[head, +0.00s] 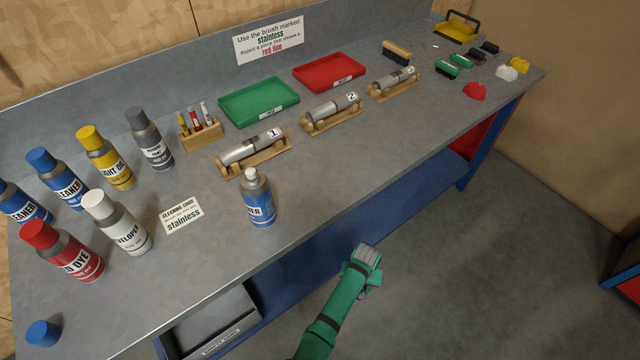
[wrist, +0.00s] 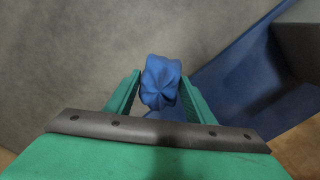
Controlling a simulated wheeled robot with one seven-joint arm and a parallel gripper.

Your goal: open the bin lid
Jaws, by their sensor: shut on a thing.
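My gripper (wrist: 160,90) is shut on a crumpled blue cloth (wrist: 161,82), which shows between the two green fingers in the wrist view. In the head view my gripper (head: 365,265) is in front of the bench, below the top's front edge; the cloth is hidden there. A grey box-like thing (head: 212,318) with a flat top and a pale label is under the bench at the lower left. It may be the bin, and I cannot tell whether its lid is open. My gripper is to its right, apart from it.
The grey bench top (head: 340,180) holds several bottles, among them a blue-labelled one (head: 258,198) near the front edge. A green tray (head: 258,122), a red tray (head: 330,92) and several cylinders on wooden stands are behind. A blue lower shelf (head: 400,200) runs below; the floor (head: 480,265) to the right is clear.

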